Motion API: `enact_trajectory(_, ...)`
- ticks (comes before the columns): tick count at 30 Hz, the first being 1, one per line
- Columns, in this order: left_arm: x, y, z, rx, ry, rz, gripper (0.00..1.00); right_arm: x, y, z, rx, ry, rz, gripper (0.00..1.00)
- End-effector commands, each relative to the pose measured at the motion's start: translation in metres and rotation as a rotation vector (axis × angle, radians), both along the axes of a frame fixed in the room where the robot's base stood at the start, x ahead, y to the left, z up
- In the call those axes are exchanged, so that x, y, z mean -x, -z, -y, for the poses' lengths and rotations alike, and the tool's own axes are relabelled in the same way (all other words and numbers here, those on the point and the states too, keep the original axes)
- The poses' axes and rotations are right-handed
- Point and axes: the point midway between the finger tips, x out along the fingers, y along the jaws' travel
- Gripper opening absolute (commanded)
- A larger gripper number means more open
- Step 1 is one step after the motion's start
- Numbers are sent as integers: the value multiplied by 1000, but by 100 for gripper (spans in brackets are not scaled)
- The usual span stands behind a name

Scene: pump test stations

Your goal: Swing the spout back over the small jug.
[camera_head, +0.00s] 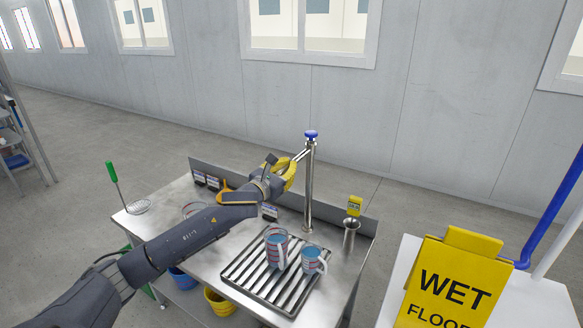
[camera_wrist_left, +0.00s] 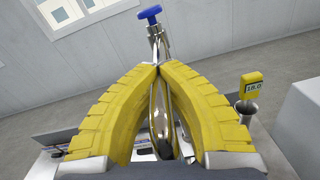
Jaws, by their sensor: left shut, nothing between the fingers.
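A steel tap column (camera_head: 309,195) with a blue knob (camera_head: 311,134) stands at the back of the steel bench. Its short spout (camera_head: 301,155) points left from near the top, toward my left gripper (camera_head: 293,165). The yellow fingers are shut with nothing between them, close by the spout; I cannot tell whether they touch it. In the left wrist view the fingertips (camera_wrist_left: 157,67) meet in front of the column (camera_wrist_left: 160,45). A taller jug (camera_head: 276,250) and a small jug (camera_head: 312,262) stand on the slatted drain tray (camera_head: 247,277), in front of the column. My right gripper is out of view.
A steel cup (camera_head: 349,235) with a yellow display (camera_head: 355,206) stands right of the column. A green-handled strainer (camera_head: 138,207) is at the bench's left end. A yellow wet-floor sign (camera_head: 452,285) stands at right. Blue and yellow buckets (camera_head: 220,305) sit below.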

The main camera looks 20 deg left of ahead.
Motion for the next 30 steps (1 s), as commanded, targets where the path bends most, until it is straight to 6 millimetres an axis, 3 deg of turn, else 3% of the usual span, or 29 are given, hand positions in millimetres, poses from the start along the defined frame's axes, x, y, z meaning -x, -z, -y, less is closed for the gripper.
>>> enact_trajectory(1, 0, 9, -2, -4, -5, -16, 0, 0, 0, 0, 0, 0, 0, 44)
enact_trajectory(8, 0, 9, -3, -4, -6, -17, 0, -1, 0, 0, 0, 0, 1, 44)
enact_trajectory(18, 0, 5, -2, -3, -5, -8, 40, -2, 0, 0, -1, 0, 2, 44)
enact_trajectory(30, 9, 3, -3, -3, -3, -4, 40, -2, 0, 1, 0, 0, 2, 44)
